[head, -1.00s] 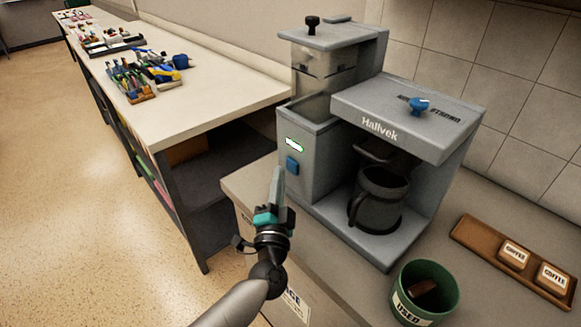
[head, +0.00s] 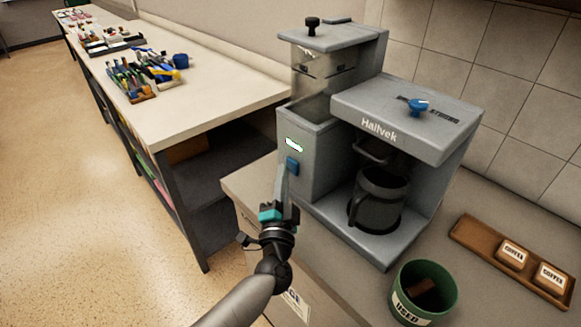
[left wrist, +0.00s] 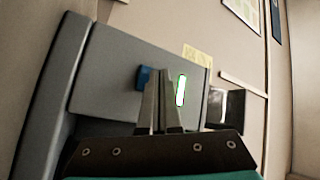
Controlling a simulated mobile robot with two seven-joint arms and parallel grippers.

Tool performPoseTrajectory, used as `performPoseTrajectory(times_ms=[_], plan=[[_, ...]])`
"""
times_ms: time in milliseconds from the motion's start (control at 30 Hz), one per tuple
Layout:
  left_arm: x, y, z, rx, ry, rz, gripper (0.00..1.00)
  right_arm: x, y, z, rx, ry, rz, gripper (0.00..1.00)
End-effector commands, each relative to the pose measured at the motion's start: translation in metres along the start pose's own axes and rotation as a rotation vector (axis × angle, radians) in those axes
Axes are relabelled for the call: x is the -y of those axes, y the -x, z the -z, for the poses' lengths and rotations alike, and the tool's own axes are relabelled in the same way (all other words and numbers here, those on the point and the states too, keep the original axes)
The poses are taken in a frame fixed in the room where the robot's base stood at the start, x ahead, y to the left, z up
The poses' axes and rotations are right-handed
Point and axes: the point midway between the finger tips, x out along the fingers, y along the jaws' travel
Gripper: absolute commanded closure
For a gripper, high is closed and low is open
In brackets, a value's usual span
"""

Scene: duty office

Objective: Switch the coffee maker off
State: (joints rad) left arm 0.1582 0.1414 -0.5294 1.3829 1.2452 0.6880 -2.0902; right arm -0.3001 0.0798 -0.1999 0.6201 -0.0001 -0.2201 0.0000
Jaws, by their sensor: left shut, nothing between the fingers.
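The grey coffee maker (head: 330,232) stands on the counter, with a dark mug (head: 378,203) under its spout. On its front left face are a blue switch (head: 292,167) and, above it, a lit green-white indicator (head: 294,145). In the left wrist view the blue switch (left wrist: 143,77) and the lit indicator (left wrist: 181,90) show by the fingers. My left gripper (head: 283,178) is shut and empty, its fingertips close to the blue switch. I cannot tell whether they touch it. A blue knob (head: 419,106) sits on top. My right gripper is not in view.
A green bin marked USED (head: 447,292) stands in front of the machine. A wooden tray (head: 482,247) with coffee-labelled blocks lies to the right. A long bench (head: 215,92) with stationery runs along the left. The floor at left is clear.

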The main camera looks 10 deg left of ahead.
Motion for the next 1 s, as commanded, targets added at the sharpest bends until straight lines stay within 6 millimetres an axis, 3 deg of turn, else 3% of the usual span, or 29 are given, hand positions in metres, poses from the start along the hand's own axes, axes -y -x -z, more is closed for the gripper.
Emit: performPoseTrajectory(times_ms=[733, 1000], plan=[[-0.003, -0.004, 0.004, 0.000, 0.000, 0.000, 1.00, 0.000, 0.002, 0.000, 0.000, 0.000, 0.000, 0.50], [0.004, 0.004, -0.003, 0.001, -0.001, -0.002, 1.00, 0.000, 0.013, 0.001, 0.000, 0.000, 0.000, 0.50]])
